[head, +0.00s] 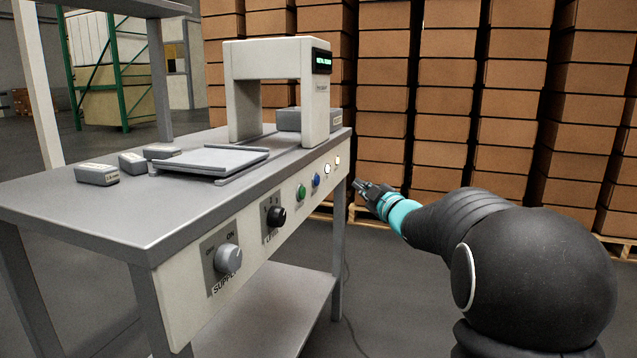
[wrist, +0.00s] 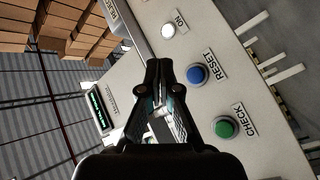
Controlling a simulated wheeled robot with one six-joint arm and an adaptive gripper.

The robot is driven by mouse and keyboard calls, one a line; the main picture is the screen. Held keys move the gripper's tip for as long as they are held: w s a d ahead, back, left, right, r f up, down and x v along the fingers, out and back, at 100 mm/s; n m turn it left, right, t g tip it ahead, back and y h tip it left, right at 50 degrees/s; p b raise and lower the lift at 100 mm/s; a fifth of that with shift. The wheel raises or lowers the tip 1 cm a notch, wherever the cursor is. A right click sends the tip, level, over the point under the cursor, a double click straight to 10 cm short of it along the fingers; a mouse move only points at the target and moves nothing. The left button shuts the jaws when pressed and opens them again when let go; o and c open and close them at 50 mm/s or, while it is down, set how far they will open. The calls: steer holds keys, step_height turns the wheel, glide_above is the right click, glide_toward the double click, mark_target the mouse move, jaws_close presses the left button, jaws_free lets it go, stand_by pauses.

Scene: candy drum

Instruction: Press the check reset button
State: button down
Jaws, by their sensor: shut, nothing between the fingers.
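The blue button (head: 316,180) sits on the front panel (head: 250,228) of the workbench. In the wrist view the blue button (wrist: 197,74) is labelled RESET, and the green button (wrist: 226,127) beside it is labelled CHECK. The green button (head: 300,192) is left of the blue one in the head view. My gripper (head: 362,186) is shut and empty, off the right end of the panel and apart from it. In the wrist view my gripper (wrist: 158,66) points past the panel, left of the RESET button, with no contact visible.
A metal detector arch (head: 315,100) with a green-lit display stands on the bench. A sliding tray (head: 210,160) and several grey blocks (head: 97,174) lie on top. A black knob (head: 277,216) and a grey supply knob (head: 228,258) stick out of the panel. Stacked cartons (head: 445,100) fill the back.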

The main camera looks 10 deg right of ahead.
mark_target(317, 181)
steer(key=w+a+b, duration=0.1)
steer(key=w+a, duration=0.2)
steer(key=a, duration=0.3)
steer(key=shift+w+a+b, duration=0.3)
steer(key=shift+w, duration=0.1)
steer(key=shift+a, duration=0.1)
stand_by(1.1)
steer(key=shift+w+a, duration=0.2)
steer(key=shift+a, duration=0.1)
steer(key=shift+w+a+b, duration=0.25)
steer(key=shift+a+b, duration=0.1)
stand_by(0.9)
steer(key=shift+s+d, duration=0.1)
steer(key=shift+d, duration=0.05)
steer(key=shift+s+d, duration=0.35)
steer(key=shift+d, duration=0.2)
stand_by(0.4)
